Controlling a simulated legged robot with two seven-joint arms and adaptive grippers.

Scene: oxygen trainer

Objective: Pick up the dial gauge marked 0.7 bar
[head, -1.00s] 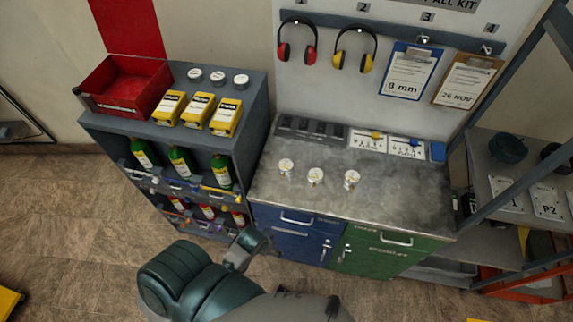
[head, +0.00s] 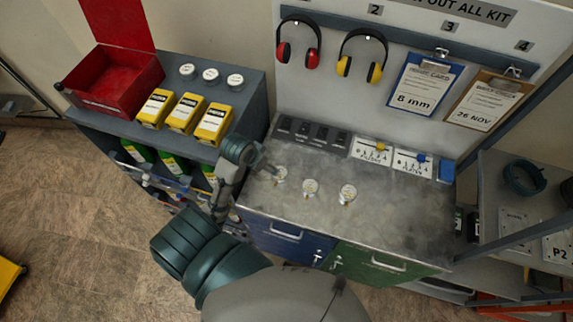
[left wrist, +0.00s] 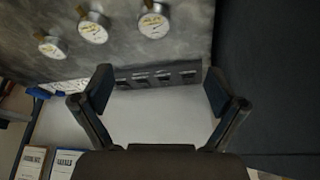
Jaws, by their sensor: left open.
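Three small round dial gauges with white faces stand in a row on the grey worktop: a left one (head: 280,175), a middle one (head: 310,188) and a right one (head: 347,194). Their markings are too small to read, so I cannot tell which says 0.7 bar. In the left wrist view the same gauges show along the top, one (left wrist: 153,22) nearly in line with the jaws, the others (left wrist: 93,27) (left wrist: 50,47) further left. My left gripper (head: 268,168) is beside the left gauge, partly hidden by its wrist. In the wrist view its fingers (left wrist: 160,90) are apart and empty.
A dark slotted strip (head: 313,131) and two white slider panels (head: 371,149) line the worktop's back edge. A shelf with yellow boxes (head: 184,111), white-topped round items (head: 210,76) and a red bin (head: 113,80) stands left. The worktop's right part is clear.

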